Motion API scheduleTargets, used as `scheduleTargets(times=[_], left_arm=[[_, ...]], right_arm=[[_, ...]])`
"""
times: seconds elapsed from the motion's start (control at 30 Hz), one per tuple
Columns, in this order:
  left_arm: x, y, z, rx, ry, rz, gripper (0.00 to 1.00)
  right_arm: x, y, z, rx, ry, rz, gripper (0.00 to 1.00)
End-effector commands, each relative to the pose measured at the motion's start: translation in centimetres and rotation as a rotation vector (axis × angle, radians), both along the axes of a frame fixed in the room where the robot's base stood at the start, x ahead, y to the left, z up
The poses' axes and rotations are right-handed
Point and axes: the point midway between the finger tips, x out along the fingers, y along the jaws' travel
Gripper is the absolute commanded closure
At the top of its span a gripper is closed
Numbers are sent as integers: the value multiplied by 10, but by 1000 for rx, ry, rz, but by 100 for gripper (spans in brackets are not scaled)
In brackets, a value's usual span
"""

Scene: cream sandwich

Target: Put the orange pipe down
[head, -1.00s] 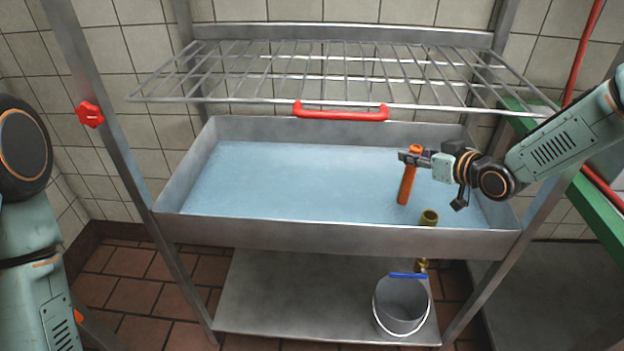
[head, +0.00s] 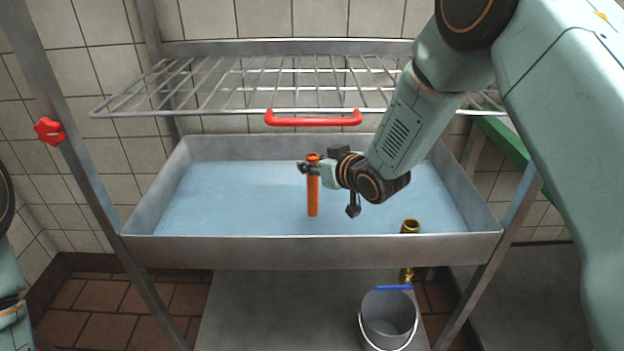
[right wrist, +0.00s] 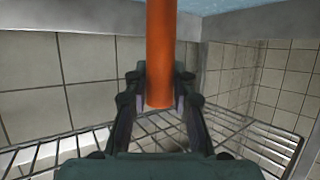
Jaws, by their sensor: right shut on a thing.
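The orange pipe (head: 313,197) hangs upright in my right gripper (head: 308,168) over the middle of the sink (head: 310,250). The gripper is shut around the pipe near its upper end. I cannot tell whether the lower end touches the blue water (head: 235,200). In the right wrist view, the orange pipe (right wrist: 161,45) stands between the two fingers of the gripper (right wrist: 159,88), with the water at the top of the picture. Only part of my left arm shows at the left edge of the head view; its gripper is out of view.
A wire rack (head: 235,95) with a red handle (head: 313,119) is above the back of the sink. A brass pipe (head: 410,228) stands at the sink's front right. A grey bucket (head: 388,318) sits on the lower shelf (head: 270,310). The left half of the sink is clear.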

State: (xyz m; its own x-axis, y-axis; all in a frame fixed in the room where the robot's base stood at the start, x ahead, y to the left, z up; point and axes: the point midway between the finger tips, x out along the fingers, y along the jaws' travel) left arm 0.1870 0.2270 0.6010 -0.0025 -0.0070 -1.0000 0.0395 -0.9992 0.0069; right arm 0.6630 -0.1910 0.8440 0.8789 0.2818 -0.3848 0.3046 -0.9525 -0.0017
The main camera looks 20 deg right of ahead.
Motion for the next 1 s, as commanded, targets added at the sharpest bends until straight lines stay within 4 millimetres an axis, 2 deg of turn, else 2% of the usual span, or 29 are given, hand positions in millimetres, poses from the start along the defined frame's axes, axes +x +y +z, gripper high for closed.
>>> scheduleTargets(times=[0.13,0.33,0.8,0.83,1.0], left_arm=[[0,0,-4,0,0,0,60],[0,0,-14,0,0,0,60],[0,0,-16,0,0,0,60],[0,0,-16,0,0,0,60],[0,0,-15,0,0,0,60]], right_arm=[[0,2,-8,1,1,0,100],[0,1,-35,1,0,-1,100],[0,1,-40,0,0,0,100],[0,1,-40,0,0,0,73],[0,1,-39,0,0,0,59]])
